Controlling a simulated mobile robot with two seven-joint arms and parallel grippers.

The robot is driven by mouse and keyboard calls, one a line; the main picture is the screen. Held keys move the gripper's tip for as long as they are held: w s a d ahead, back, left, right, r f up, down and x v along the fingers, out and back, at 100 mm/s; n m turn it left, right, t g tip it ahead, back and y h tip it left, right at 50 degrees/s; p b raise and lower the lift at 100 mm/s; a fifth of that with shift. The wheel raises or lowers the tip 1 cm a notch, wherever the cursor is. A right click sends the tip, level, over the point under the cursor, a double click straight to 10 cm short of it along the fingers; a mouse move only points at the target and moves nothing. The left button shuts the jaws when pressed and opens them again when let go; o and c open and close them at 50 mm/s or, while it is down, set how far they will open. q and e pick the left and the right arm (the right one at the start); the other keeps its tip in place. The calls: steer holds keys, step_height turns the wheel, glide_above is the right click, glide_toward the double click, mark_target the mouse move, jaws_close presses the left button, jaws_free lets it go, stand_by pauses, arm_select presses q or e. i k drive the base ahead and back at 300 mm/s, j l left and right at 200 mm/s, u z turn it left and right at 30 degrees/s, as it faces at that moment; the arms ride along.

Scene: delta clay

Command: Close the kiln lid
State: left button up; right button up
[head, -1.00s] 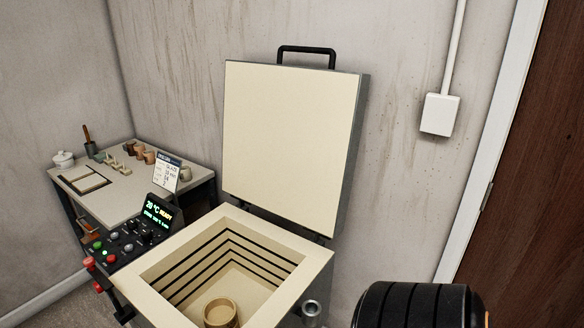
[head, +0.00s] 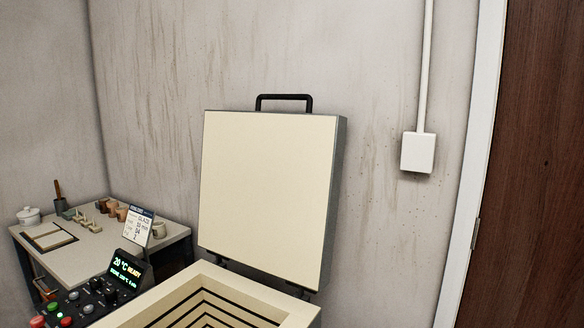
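The kiln lid (head: 268,195) stands open and nearly upright in the middle of the head view, its cream inner face toward me. A black handle (head: 284,98) sits on its top edge. The lid is hinged at the back of the kiln body (head: 165,302), whose cream rim and stepped inner walls (head: 215,314) show at the bottom. The kiln's floor and front are cut off by the picture's lower edge. Neither of my grippers is in view.
A control panel (head: 95,298) with a lit display (head: 127,268) is on the kiln's left. A table (head: 85,254) with pots and a card (head: 138,227) stands behind it. A wall box (head: 417,152) and brown door (head: 530,170) are to the right.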

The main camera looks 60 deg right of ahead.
mark_target(270, 181)
steer(key=l+z, duration=0.1)
steer(key=z, duration=1)
steer(key=i+l, duration=0.1)
steer(key=l, duration=0.75)
steer(key=k+z, duration=0.05)
